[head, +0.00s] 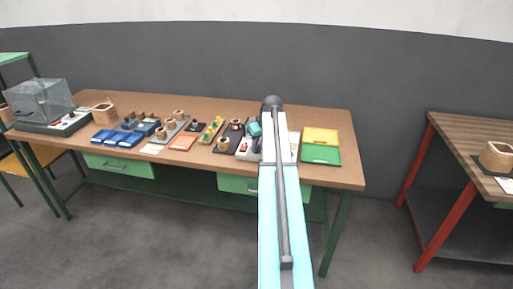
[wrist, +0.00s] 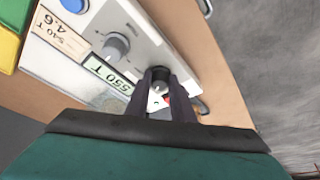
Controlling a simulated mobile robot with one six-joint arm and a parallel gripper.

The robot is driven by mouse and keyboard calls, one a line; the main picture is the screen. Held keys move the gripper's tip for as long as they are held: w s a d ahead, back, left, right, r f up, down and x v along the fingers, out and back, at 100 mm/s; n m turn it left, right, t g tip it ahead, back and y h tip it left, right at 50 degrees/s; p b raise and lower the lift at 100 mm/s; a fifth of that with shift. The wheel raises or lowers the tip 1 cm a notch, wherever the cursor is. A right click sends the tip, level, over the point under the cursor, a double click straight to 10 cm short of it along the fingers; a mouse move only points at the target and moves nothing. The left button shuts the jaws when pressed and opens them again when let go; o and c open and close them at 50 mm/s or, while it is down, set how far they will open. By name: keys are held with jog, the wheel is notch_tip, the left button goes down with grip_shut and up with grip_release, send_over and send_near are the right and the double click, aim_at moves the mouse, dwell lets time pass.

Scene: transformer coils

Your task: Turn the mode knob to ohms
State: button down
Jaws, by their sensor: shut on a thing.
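A light-grey instrument box (wrist: 78,22) fills the upper middle of the wrist view. It bears a grey knob (wrist: 116,45), a dark round knob (wrist: 160,74), a blue button (wrist: 75,4) and label strips reading about "540 T 4.6" and "550 T". My gripper (wrist: 159,86) has its two dark fingers on either side of the dark round knob, shut on it. Lettering around this knob is mostly hidden by the fingers, so its setting cannot be read. In the head view my arm covers most of the instrument, and the fingers are hidden.
On the workbench (head: 340,175) a yellow tray (head: 320,136) and a green tray (head: 320,154) lie right of my arm. Coils, blue trays (head: 104,140) and an orange tray (head: 183,143) lie left. A clear-covered box (head: 40,100) stands far left. A red-legged bench (head: 440,200) stands right.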

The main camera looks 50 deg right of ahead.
jog(key=shift+w+a+m, duration=0.1)
jog(key=shift+w+m, duration=0.05)
jog(key=shift+m, duration=0.25)
jog(key=m+h, duration=0.1)
jog(key=m, duration=0.1)
jog(key=m+h+p, duration=0.1)
jog(key=m, duration=0.2)
jog(key=shift+w+r+g, duration=0.15)
jog(key=shift+w+g, duration=0.05)
jog(key=shift+g, duration=0.2)
jog(key=shift+m+g+h, duration=0.35)
jog(key=shift+m+g, duration=0.15)
jog(key=shift+m, duration=1)
jog(key=shift+m+g+h, duration=0.35)
jog(key=shift+m+g, duration=0.15)
jog(key=shift+m, duration=1)
jog(key=c, duration=1.6)
grip_release()
jog(key=shift+o, duration=0.2)
jog(key=shift+a, duration=0.1)
